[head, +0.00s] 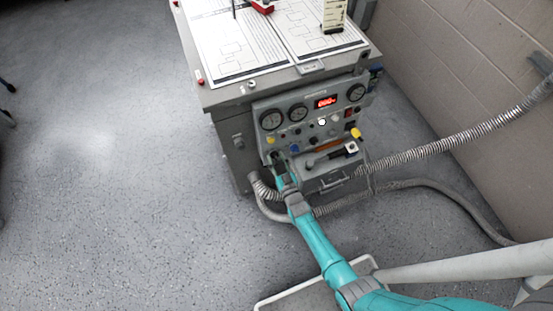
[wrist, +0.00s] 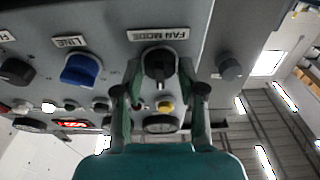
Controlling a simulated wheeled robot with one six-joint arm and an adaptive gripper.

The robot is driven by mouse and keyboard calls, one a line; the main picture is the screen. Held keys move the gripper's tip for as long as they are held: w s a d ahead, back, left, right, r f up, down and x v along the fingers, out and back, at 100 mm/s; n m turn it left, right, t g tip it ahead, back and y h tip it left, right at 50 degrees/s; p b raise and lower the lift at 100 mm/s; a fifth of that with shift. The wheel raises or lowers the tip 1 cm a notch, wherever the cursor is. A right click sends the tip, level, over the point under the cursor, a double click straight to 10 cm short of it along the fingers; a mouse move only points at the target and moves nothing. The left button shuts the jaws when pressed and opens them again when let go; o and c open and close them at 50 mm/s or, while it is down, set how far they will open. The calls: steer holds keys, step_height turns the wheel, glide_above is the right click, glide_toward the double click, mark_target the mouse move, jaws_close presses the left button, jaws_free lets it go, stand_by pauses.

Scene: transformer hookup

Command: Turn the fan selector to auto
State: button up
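The fan selector is a black knob (wrist: 160,65) beside a white "FAN MODE" label (wrist: 158,34) in the wrist view. My gripper (wrist: 159,72) is open, with one finger on each side of the knob and a small gap showing on both sides. Which setting the knob points to cannot be read. In the head view my gripper (head: 277,160) is at the lower left of the grey control panel (head: 258,112) and hides the knob there.
A blue knob (wrist: 82,70) labelled "LINE" and another black knob (wrist: 16,72) sit to the left in the wrist view. A grey round part (wrist: 230,67) is close on the right. Ribbed hoses (head: 440,143) run from the cabinet's front towards the wall.

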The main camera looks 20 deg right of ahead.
steer(key=shift+o, duration=0.7)
steer(key=s, duration=1.2)
steer(key=shift+f, duration=0.4)
